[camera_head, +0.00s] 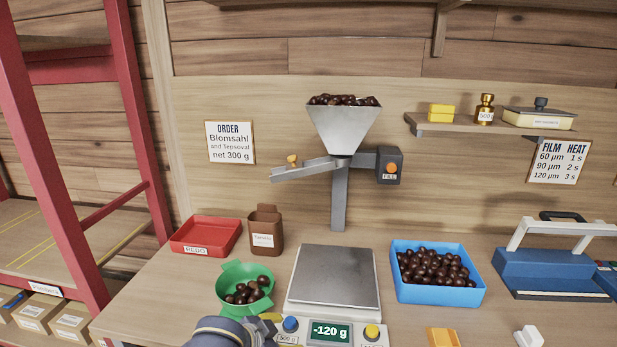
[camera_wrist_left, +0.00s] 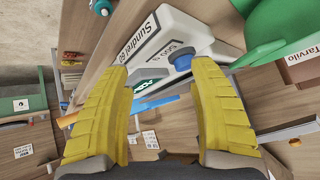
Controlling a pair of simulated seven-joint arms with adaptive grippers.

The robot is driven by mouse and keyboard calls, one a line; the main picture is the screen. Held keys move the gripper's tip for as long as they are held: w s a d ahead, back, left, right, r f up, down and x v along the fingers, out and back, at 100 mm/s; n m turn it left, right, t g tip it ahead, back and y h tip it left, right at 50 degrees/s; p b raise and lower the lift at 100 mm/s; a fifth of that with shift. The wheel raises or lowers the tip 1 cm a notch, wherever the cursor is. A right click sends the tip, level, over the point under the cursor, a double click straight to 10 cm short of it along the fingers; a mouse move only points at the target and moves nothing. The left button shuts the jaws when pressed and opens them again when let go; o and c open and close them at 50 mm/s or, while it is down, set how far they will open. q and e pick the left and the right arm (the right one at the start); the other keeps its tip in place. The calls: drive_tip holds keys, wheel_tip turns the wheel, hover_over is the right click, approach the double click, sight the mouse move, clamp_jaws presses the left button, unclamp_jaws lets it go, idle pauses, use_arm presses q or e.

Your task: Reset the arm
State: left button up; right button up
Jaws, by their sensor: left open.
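My left gripper (camera_head: 272,320) is at the front edge of the head view, between the green bowl and the scale's front panel. In the left wrist view its two yellow fingers (camera_wrist_left: 160,72) stand wide apart with nothing between them; the scale's blue button and the "500 g" panel show beyond the tips. The scale (camera_head: 333,277) has an empty plate and its display reads -120 g. The green bowl (camera_head: 231,303) holds several chestnuts, left of the scale. My right gripper is not in view.
A blue crate (camera_head: 437,294) full of chestnuts stands right of the scale. A hopper (camera_head: 343,128) on a post rises behind it. A red tray (camera_head: 206,236) and brown holder (camera_head: 265,233) stand at back left. A blue sealer (camera_head: 551,270) is at right, with yellow (camera_head: 443,338) and white (camera_head: 529,337) pieces in front.

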use_arm(q)
drive_tip(key=s+a+f+n+y, duration=0.2)
drive_tip(key=s+a+f+y, duration=0.35)
drive_tip(key=s+a, duration=0.7)
drive_tip(key=s+a+f+n+y, duration=0.2)
drive_tip(key=s+a+f+y, duration=0.4)
drive_tip(key=s+a, duration=0.65)
drive_tip(key=s+d+f+g+h, duration=0.1)
drive_tip(key=d+f+h, duration=0.15)
drive_tip(key=f, duration=1.45)
drive_tip(key=s+d+f+g+h, duration=0.2)
drive_tip(key=d+f, duration=0.1)
drive_tip(key=f, duration=1.4)
drive_tip(key=s+f+n+g+h, duration=0.1)
drive_tip(key=s+f+n+g, duration=0.1)
drive_tip(key=s+f, duration=1.6)
drive_tip(key=shift+s+f+n+g+h, duration=0.35)
drive_tip(key=shift+s+n, duration=0.35)
drive_tip(key=shift+s, duration=0.25)
drive_tip(key=shift+a, duration=0.1)
